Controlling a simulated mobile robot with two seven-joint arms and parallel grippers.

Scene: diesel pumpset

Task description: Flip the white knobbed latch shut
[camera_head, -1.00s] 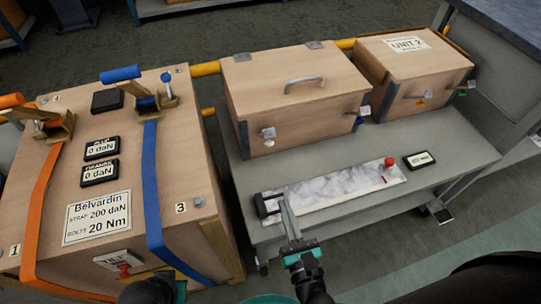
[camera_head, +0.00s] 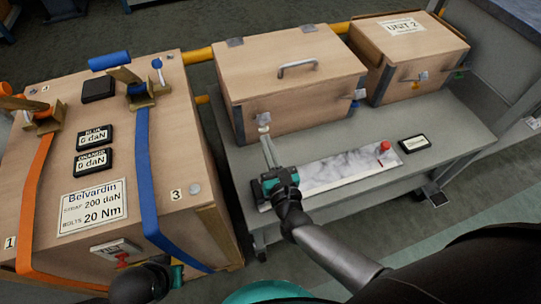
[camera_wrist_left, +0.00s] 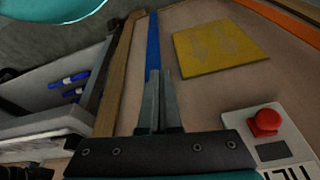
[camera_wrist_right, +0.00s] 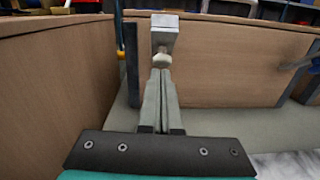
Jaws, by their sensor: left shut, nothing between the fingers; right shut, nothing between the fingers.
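The white knobbed latch (camera_head: 263,118) is on the front face of the middle wooden box (camera_head: 290,103). In the right wrist view its pale plate (camera_wrist_right: 165,36) stands above a rounded white knob (camera_wrist_right: 162,60), which hangs at its lower end. My right gripper (camera_head: 264,138) is shut and empty, with its fingertips just below the knob; whether they touch it I cannot tell. The right wrist view shows its two fingers (camera_wrist_right: 160,74) together, pointing at the knob. My left gripper is low at the left crate's front; its fingers (camera_wrist_left: 160,75) are shut and empty in the left wrist view.
A second box (camera_head: 410,58) marked Unit 2 stands to the right. Another latch (camera_head: 358,95) is on the middle box's right side. A marbled strip (camera_head: 345,168) with a red knob lies on the grey bench. The left crate (camera_head: 185,155) carries orange and blue straps.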

